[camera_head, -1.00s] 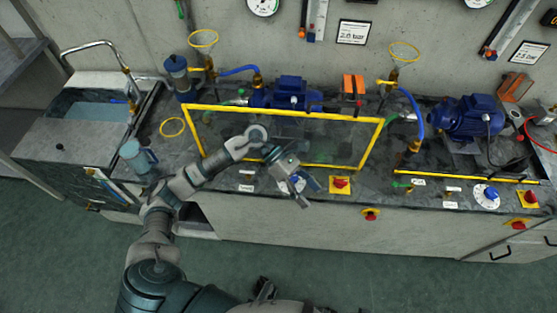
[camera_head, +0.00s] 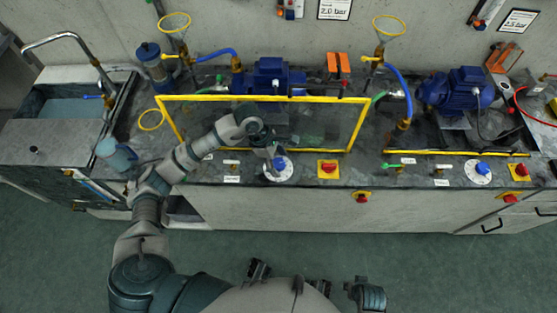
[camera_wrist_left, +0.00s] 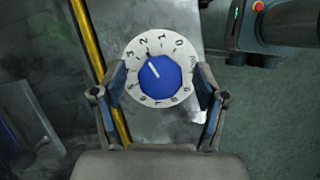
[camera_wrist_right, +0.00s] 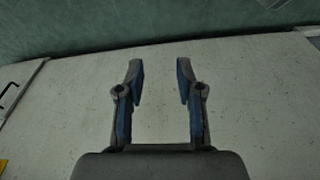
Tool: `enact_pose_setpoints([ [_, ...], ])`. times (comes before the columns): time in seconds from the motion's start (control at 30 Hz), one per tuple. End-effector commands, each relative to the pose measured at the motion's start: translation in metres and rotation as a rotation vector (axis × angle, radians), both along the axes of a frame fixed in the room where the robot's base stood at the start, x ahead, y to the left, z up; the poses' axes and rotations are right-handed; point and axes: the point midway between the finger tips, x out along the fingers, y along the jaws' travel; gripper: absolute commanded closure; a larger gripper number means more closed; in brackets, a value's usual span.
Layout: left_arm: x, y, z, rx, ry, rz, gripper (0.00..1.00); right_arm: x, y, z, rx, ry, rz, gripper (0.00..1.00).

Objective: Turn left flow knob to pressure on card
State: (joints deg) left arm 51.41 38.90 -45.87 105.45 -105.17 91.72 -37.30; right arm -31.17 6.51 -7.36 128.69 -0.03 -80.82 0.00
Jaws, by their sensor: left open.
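The left flow knob (camera_head: 280,164) is blue on a white round dial, on the front strip of the bench. In the left wrist view the knob (camera_wrist_left: 161,77) has a white pointer aimed up-left, between the 2 and the 3. My left gripper (camera_wrist_left: 161,80) is open, with one finger on each side of the dial. I cannot tell whether they touch it. In the head view the left gripper (camera_head: 272,155) hangs over the dial and partly covers it. The card (camera_head: 334,9) on the wall reads 2.0 bar. My right gripper (camera_wrist_right: 160,75) is open and empty, facing a pale cabinet surface.
A yellow-framed clear panel (camera_head: 355,125) stands just behind the knob. A red switch on a yellow plate (camera_head: 328,168) sits to its right. A second blue knob (camera_head: 482,168) is farther right, below another card (camera_head: 519,19). A blue-grey jug (camera_head: 116,154) stands left of my arm.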

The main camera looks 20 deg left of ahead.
Motion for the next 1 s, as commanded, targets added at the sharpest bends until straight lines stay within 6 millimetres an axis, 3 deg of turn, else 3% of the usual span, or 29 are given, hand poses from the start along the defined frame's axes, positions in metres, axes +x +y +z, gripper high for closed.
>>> enact_pose_setpoints([
  [0.2,0.0004,0.0002,-0.0005,0.000,-0.001,0.000,0.27,-0.0010,0.0002,0.0027,0.001,-0.001,0.000,0.64],
  [0.47,0.0006,-0.0001,-0.0003,0.000,-0.001,0.001,0.87,-0.0010,0.0007,0.0017,0.002,-0.001,0.001,0.64],
  [0.77,0.0008,-0.0016,0.0006,-0.001,-0.003,0.026,0.87,-0.0005,0.0001,0.0004,0.000,-0.002,0.003,0.64],
  [1.0,0.0006,-0.0021,0.0019,-0.003,-0.006,0.145,0.87,0.0010,-0.0002,-0.0071,-0.002,0.001,0.004,0.64],
])
